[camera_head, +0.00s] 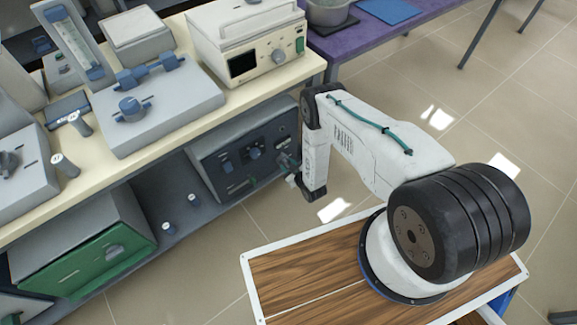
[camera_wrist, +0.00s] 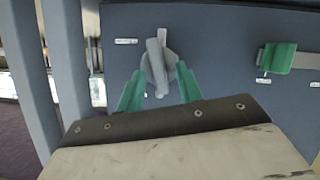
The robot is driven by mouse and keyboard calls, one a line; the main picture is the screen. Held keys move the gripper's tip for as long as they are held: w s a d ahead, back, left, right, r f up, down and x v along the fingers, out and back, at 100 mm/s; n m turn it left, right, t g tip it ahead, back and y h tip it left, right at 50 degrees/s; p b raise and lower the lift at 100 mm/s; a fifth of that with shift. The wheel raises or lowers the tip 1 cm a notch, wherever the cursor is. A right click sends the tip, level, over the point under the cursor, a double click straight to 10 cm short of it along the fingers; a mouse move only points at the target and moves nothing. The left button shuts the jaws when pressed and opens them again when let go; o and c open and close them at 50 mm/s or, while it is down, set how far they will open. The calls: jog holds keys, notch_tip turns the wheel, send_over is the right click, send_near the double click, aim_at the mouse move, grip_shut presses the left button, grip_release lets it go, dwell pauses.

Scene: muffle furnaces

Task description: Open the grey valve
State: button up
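The grey valve (camera_wrist: 157,62) is on a dark blue-grey panel, with its handle pointing roughly upright in the wrist view. My gripper (camera_wrist: 160,80) has two green fingers spread apart, one on each side of the lower part of the valve. The fingers look open and not clamped on the handle; whether either one touches it I cannot tell. In the head view my gripper (camera_head: 288,171) is at the right end of the dark unit on the lower shelf, and the valve cannot be made out clearly there.
A green-fronted furnace (camera_head: 85,262) is left on the lower shelf. Above is the cream bench (camera_head: 200,112). Tiled floor (camera_head: 270,215) is clear.

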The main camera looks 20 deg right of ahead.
grip_shut()
jog(key=shift+w+d+m+g+y, duration=0.1)
jog(key=shift+d+m+g+y, duration=0.15)
jog(key=shift+m+y, duration=0.65)
grip_release()
jog(key=shift+a, duration=0.1)
